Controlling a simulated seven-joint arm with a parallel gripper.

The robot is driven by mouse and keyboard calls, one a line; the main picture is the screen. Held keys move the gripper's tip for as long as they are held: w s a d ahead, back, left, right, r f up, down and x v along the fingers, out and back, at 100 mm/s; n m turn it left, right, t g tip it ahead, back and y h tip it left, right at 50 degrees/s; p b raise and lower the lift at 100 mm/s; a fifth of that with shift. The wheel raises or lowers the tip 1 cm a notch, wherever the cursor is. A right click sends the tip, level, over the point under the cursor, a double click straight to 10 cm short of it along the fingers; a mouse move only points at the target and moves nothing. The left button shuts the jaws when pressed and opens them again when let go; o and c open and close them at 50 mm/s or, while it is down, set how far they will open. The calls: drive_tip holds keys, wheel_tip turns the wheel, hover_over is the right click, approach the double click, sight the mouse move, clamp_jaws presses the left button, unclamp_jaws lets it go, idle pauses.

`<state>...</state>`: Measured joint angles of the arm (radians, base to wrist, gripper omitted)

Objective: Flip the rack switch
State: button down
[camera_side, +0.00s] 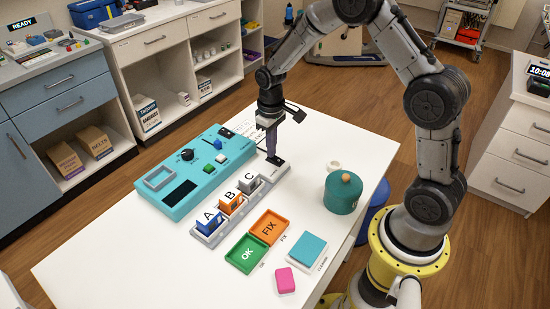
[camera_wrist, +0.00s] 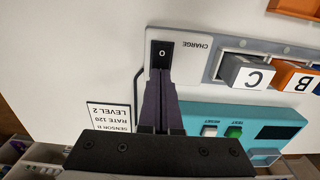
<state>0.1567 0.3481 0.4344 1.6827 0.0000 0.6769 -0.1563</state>
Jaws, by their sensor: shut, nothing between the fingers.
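The rack switch (camera_wrist: 162,52) is a black rocker marked O, set in the pale end of the rack beside the word CHARGE. In the side view the switch (camera_side: 277,160) sits at the far end of the grey rack (camera_side: 268,182). My gripper (camera_side: 271,156) points down at the switch end, its fingers together and empty. In the wrist view the shut fingertips (camera_wrist: 160,83) are right beside the near edge of the switch; I cannot tell whether they touch it. The O mark stays visible.
The rack holds blue A (camera_side: 209,222), orange B (camera_side: 231,204) and grey C (camera_side: 251,186) blocks. A teal console (camera_side: 180,190) lies left of it. Green OK (camera_side: 246,254) and orange FIX (camera_side: 268,228) trays and a teal pot (camera_side: 343,196) stand to the right.

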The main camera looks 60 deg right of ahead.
drive_tip(key=shift+f, duration=0.3)
drive_tip(key=shift+r, duration=3.5)
drive_tip(key=s+a+r+t, duration=0.2)
drive_tip(key=s+r, duration=0.2)
drive_tip(key=r, duration=0.4)
drive_tip(key=s+a+r+t, duration=0.2)
drive_tip(key=s+r, duration=0.1)
drive_tip(key=r, duration=0.6)
drive_tip(key=s+a+f, duration=0.1)
drive_tip(key=s, duration=0.8)
drive_tip(key=s+a+f+t, duration=0.1)
drive_tip(key=s, duration=0.8)
drive_tip(key=shift+a+t, duration=0.25)
drive_tip(key=shift+t, duration=0.05)
